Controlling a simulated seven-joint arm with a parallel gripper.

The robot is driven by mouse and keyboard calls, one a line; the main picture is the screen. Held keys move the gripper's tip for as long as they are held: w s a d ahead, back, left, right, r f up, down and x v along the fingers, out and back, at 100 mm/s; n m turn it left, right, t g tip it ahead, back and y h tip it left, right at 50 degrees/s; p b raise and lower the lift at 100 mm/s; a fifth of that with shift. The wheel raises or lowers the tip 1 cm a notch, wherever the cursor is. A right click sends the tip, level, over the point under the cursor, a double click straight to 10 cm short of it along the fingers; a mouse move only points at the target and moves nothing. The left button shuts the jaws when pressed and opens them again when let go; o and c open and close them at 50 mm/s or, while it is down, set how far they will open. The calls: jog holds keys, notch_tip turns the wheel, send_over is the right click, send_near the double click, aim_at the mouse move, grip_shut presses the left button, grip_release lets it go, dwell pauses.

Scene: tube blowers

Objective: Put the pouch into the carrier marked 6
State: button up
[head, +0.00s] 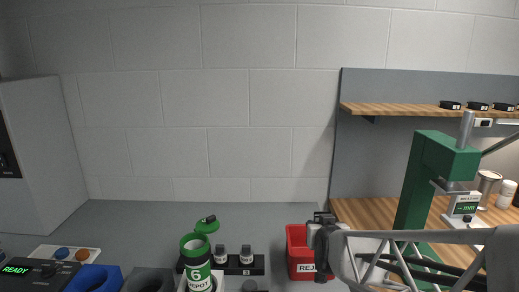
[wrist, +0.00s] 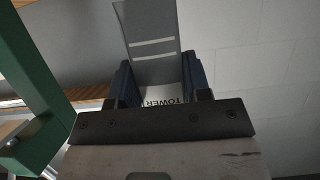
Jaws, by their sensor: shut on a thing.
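A green carrier (head: 198,265) stands upright at the front, left of centre in the head view, with a white mark that reads as a 6 above partly cut-off lettering. A green lid (head: 207,225) with a dark catch sits tilted behind its rim; the inside of the carrier is not visible. My gripper (wrist: 157,85) is shut on a grey pouch (wrist: 152,45) with two pale stripes and a white part lettered "TOWER". In the head view my gripper (head: 322,240) is right of the carrier, in front of the red bin's right side. I cannot make out the pouch there.
A red bin (head: 298,262) lettered "REJ" stands right of the carrier. A dark rack (head: 256,265) with small jars is between them. Blue (head: 95,279) and dark containers stand at left. A green press (head: 430,175) and wooden shelf (head: 410,110) are at right.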

jog(key=w+d+f, duration=0.1)
jog(key=w+d, duration=0.1)
jog(key=w, duration=2.6)
jog(key=shift+w, duration=0.4)
jog(key=shift+a, duration=0.1)
jog(key=s+a+r+n+g+y, duration=0.1)
jog(key=s+a+r+n+y, duration=0.25)
jog(key=a, duration=0.45)
jog(key=s+a+r+n+g+y, duration=0.1)
jog(key=s+a+r+n+y, duration=0.2)
jog(key=a, duration=0.4)
jog(key=s+a+r+n+g+y, duration=0.25)
jog(key=s+a+r, duration=0.2)
jog(key=a, duration=0.35)
jog(key=s+a+n+g+y, duration=0.2)
jog(key=s+a+n+g, duration=0.2)
jog(key=s, duration=0.6)
jog(key=s+a+n+g+y, duration=0.2)
jog(key=s+a+n+g, duration=0.3)
jog(key=s, duration=0.6)
jog(key=a, duration=0.2)
jog(key=shift+s+a+r, duration=0.15)
jog(key=shift+a+r, duration=0.2)
jog(key=shift+r, duration=0.05)
